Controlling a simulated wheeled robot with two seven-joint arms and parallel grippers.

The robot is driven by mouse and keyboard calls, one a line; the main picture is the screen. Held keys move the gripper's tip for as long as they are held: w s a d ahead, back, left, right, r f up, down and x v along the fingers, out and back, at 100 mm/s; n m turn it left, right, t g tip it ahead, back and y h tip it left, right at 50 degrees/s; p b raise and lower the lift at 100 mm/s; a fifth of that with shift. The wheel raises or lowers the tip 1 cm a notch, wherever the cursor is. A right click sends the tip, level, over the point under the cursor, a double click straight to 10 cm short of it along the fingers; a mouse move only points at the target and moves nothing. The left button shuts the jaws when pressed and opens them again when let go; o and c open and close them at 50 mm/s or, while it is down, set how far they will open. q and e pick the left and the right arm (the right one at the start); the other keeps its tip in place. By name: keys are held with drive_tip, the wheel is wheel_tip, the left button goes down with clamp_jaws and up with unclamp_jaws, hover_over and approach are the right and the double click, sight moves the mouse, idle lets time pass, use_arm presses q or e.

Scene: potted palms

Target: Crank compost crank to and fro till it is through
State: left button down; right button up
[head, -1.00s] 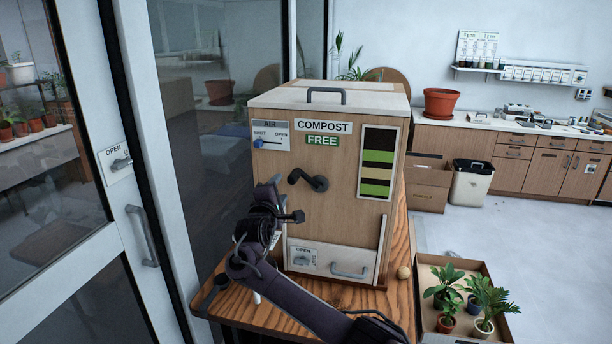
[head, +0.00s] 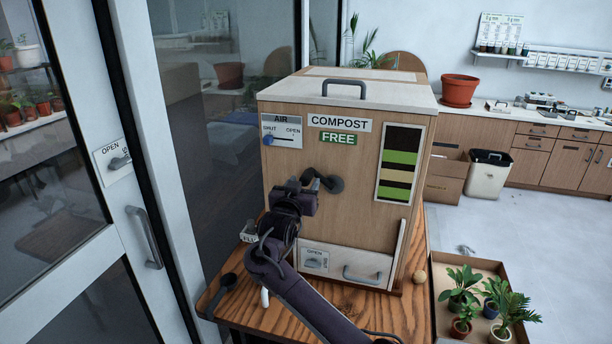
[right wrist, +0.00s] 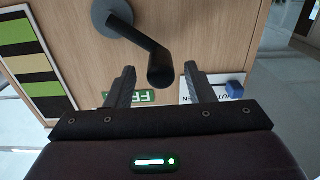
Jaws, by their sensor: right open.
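The compost box (head: 290,195) is a wooden cabinet on a wood-topped table, with a "COMPOST" label and a green "FREE" sign (head: 338,138). Its dark crank (head: 334,183) is on the front face. My right gripper (head: 318,181) is at the crank and partly covers it. In the right wrist view the crank's handle (right wrist: 161,68) points toward the camera, between the two open fingers (right wrist: 155,88), with a gap on each side. The fingers are not closed on it. My left gripper is in no view.
The AIR slider (head: 268,140) is at the SHUT end. A drawer (head: 345,266) with a handle is below the crank. A box of potted palms (head: 440,300) stands at the lower right. A glass door (head: 60,200) is on the left.

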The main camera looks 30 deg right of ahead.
drive_tip(key=shift+x, duration=1.55)
drive_tip(key=shift+c, duration=0.4)
drive_tip(key=shift+f, duration=0.1)
clamp_jaws()
